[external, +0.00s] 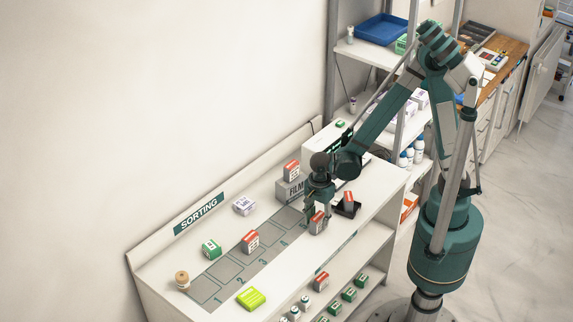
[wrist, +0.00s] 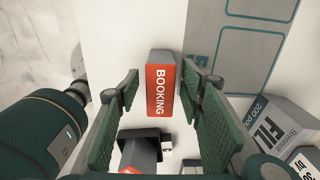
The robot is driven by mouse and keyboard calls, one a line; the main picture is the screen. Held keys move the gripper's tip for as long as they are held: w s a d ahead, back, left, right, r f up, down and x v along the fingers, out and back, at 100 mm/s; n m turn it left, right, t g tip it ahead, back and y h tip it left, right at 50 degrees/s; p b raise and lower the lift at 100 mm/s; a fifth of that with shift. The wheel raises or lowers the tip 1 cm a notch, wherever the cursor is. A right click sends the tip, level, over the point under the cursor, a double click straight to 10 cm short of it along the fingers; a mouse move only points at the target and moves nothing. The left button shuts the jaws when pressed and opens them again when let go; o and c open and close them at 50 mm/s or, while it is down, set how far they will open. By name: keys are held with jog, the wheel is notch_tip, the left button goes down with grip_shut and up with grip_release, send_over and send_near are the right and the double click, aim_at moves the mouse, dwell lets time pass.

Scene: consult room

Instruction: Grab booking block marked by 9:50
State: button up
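My gripper (external: 319,203) hangs over the white counter, fingers down, at a grey block with a red BOOKING face (external: 318,222). In the wrist view this booking block (wrist: 160,88) lies between the two green finger pads (wrist: 168,105), with a gap on each side. The fingers are open and not touching it. Its time marking is not readable. Similar red-and-grey blocks stand on the FILM box (external: 291,170), in a black tray (external: 349,198), on the numbered mat (external: 250,241) and on the lower shelf (external: 321,281).
The FILM box (external: 290,190) stands close behind my gripper, and the black tray (external: 343,209) just to its right. A green block (external: 211,249), white box (external: 244,205), wooden stamp (external: 182,280) and lime pack (external: 251,298) are farther left.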

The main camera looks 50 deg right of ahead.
jog(key=c, duration=1)
jog(key=shift+r, duration=0.15)
jog(key=shift+r+p, duration=0.65)
jog(key=shift+r, duration=4.2)
